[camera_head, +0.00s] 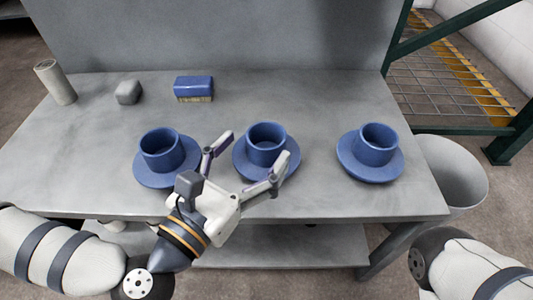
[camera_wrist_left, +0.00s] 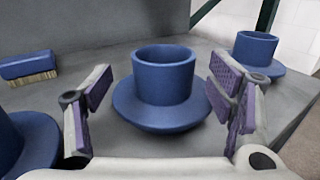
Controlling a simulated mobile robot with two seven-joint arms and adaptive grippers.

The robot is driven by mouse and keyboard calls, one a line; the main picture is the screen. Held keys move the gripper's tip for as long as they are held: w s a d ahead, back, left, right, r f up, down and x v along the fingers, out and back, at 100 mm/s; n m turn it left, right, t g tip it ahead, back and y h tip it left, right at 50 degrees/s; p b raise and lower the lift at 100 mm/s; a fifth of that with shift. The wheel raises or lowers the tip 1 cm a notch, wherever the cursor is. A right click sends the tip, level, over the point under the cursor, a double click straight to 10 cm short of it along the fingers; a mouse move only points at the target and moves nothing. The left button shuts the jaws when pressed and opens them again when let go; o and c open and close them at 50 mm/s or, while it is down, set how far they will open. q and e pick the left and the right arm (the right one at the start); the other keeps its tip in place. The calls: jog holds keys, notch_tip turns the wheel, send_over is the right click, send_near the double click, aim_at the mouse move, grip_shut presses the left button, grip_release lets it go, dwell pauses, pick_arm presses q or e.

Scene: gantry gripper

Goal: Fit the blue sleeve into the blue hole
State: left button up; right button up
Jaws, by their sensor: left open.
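Three blue open-topped cylinders stand upright on blue round dishes along the table's front: a left one (camera_head: 161,155), a middle one (camera_head: 266,147) and a right one (camera_head: 375,147). They look like cups on saucers; I cannot tell any as a separate sleeve or hole. My left gripper (camera_head: 254,151) is open, its fingers pointing at the middle cylinder. In the left wrist view the middle cylinder (camera_wrist_left: 164,78) stands between the spread fingers (camera_wrist_left: 160,85), with visible gaps on both sides. The right cylinder (camera_wrist_left: 254,50) is behind to the right. My right gripper is out of view.
A blue brush (camera_head: 194,87), a grey rounded block (camera_head: 128,92) and a light cylinder (camera_head: 55,82) stand at the back left of the grey table (camera_head: 310,95). A grey bin (camera_head: 452,170) stands beyond its right edge, near a green rack (camera_head: 450,130). The table's back right is clear.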

pick_arm(q)
jog(key=x, duration=0.4)
jog(key=shift+d+r+b, duration=0.2)
jog(key=shift+b, duration=0.15)
jog(key=c, duration=1.4)
